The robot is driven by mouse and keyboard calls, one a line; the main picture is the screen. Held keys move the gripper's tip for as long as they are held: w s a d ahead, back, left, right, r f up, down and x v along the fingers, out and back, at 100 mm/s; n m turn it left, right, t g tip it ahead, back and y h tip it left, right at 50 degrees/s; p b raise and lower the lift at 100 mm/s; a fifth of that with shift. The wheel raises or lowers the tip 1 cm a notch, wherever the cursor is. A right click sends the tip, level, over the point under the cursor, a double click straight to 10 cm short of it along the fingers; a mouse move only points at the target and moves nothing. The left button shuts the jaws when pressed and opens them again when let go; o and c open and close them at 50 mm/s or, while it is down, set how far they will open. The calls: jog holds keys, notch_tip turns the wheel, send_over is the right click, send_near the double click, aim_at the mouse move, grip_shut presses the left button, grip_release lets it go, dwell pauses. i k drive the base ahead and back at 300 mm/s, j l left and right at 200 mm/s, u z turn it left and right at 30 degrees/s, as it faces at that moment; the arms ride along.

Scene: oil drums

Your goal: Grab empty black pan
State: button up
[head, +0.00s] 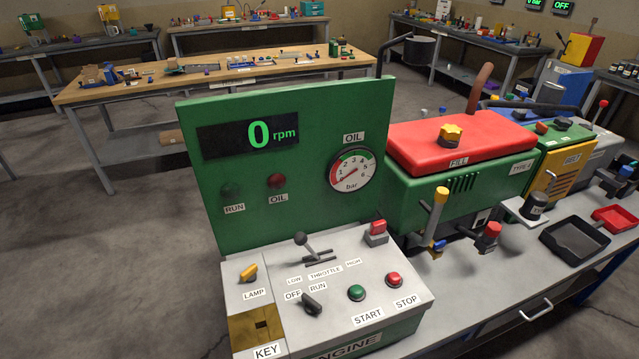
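The black pan (575,240) is a shallow square tray on the grey workbench at the right. Its inside looks dark and bare, with nothing seen in it. It stands to the right of the green engine unit and close to the bench's front edge. My gripper does not show in the head view.
A red tray (617,219) lies just behind and right of the pan. A small black-topped item (535,206) and a red-capped fitting (488,236) stand to its left. The green control panel (290,180) and red-topped engine (460,140) fill the middle. Grey floor is open at left.

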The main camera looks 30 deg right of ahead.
aim_at(576, 241)
jog(key=z, duration=2.05)
jog(key=i+l, duration=0.15)
jog(key=l, duration=0.3)
jog(key=i+l+u, duration=0.15)
jog(key=l, duration=0.3)
jog(key=i+l, duration=0.2)
jog(key=l, duration=0.25)
jog(key=i+l+u, duration=0.15)
jog(key=l, duration=0.3)
jog(key=i+l, duration=0.1)
jog(key=l, duration=0.35)
jog(key=i+l+u, duration=0.15)
jog(key=l, duration=0.35)
